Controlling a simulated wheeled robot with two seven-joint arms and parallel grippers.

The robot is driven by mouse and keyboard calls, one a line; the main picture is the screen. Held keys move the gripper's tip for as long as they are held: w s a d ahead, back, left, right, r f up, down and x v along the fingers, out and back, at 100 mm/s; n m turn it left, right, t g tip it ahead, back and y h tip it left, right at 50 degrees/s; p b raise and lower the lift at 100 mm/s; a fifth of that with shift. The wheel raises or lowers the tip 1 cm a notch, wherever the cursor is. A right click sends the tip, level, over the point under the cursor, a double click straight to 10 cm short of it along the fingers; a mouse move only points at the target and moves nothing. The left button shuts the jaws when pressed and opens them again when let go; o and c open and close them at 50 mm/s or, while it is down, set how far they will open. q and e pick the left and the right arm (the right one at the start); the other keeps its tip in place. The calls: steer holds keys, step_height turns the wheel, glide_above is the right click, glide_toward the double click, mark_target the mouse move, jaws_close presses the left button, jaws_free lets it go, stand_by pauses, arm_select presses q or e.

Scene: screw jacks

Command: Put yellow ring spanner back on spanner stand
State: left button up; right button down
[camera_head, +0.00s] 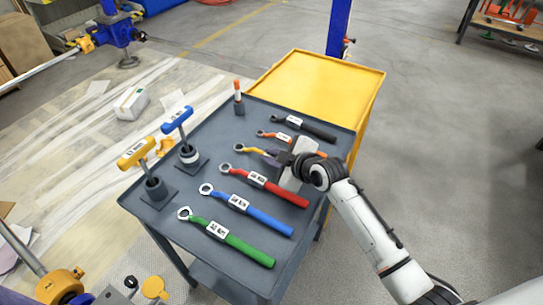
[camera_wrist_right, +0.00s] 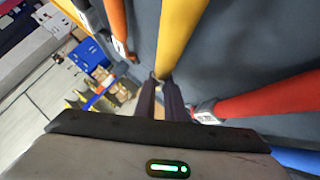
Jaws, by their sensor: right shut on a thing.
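The yellow ring spanner (camera_head: 253,150) lies across the grey table top (camera_head: 222,147) in the head view, its ring end to the left. My right gripper (camera_head: 274,156) is shut on it, and the gripper covers much of its handle. In the right wrist view the yellow handle (camera_wrist_right: 181,38) runs between my two dark fingers (camera_wrist_right: 162,84). I cannot tell whether the spanner touches the table top. A small post with an orange top (camera_head: 238,99) stands near the far left edge. I cannot tell which thing is the spanner stand. My left gripper is not in view.
An orange spanner (camera_head: 272,135) and a black one (camera_head: 305,127) lie beyond; red (camera_head: 278,187), blue (camera_head: 255,211) and green (camera_head: 232,241) ones lie nearer. Yellow (camera_head: 138,151) and blue (camera_head: 177,119) T-handles stand upright on the left. A yellow-topped table (camera_head: 320,85) is behind.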

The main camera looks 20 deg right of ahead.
steer(key=c, duration=2.1)
jaws_free()
steer(key=shift+f, duration=0.1)
steer(key=shift+s+r, duration=0.15)
steer(key=shift+r, duration=0.05)
steer(key=p+v, duration=0.1)
steer(key=v, duration=1)
steer(key=shift+s+d+r+p, duration=0.1)
steer(key=shift+s+r+p, duration=0.1)
steer(key=shift+r+p, duration=0.1)
